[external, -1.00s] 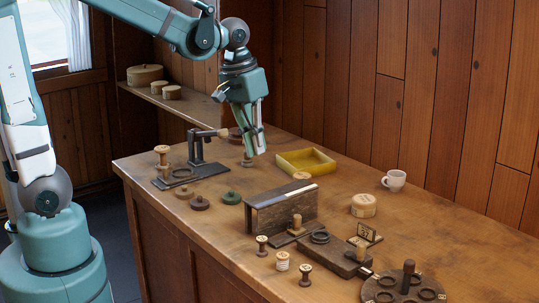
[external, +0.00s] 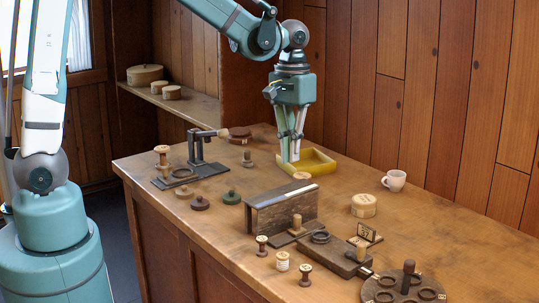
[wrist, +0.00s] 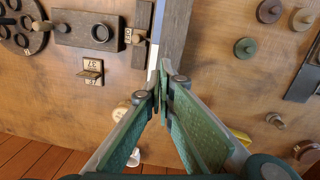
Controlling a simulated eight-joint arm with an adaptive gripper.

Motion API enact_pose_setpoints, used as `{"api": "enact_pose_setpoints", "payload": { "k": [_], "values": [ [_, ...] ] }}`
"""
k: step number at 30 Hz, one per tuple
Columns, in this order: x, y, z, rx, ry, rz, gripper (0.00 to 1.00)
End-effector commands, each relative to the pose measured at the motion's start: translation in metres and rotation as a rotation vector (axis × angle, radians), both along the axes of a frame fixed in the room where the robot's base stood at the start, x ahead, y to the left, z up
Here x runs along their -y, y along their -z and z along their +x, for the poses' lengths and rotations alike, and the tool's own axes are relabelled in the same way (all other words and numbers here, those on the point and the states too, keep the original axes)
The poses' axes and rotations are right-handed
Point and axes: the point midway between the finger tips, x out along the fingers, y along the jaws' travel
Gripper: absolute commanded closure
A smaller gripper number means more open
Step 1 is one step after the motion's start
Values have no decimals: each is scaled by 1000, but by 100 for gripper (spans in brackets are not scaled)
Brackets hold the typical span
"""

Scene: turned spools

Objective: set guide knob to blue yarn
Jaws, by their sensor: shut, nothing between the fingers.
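A light wooden peg-like knob (external: 297,222) stands on a dark base in front of the long dark wooden guard (external: 283,208); I cannot tell whether it is the guide knob. No blue yarn can be made out. My gripper (external: 290,158) is shut and empty, pointing down at the near left side of the yellow tray (external: 322,168), behind the guard. In the wrist view my gripper's fingertips (wrist: 160,88) meet over the end of the guard (wrist: 173,35). Whether the tips touch anything is unclear.
A dark block (external: 340,256), a round disc with a post (external: 405,288) and several spools stand at the front. A crank stand (external: 196,160) is at the left. A white mug (external: 394,180) and round box (external: 364,205) are at the right. The table's right side has free room.

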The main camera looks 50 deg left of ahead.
Motion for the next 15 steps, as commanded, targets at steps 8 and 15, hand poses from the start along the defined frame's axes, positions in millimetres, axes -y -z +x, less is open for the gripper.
{"api": "enact_pose_setpoints", "payload": {
  "k": [8,15],
  "values": [
    [22,8,14,-63,-5,10,100],
    [39,19,24,-118,-10,22,100]
  ]
}}
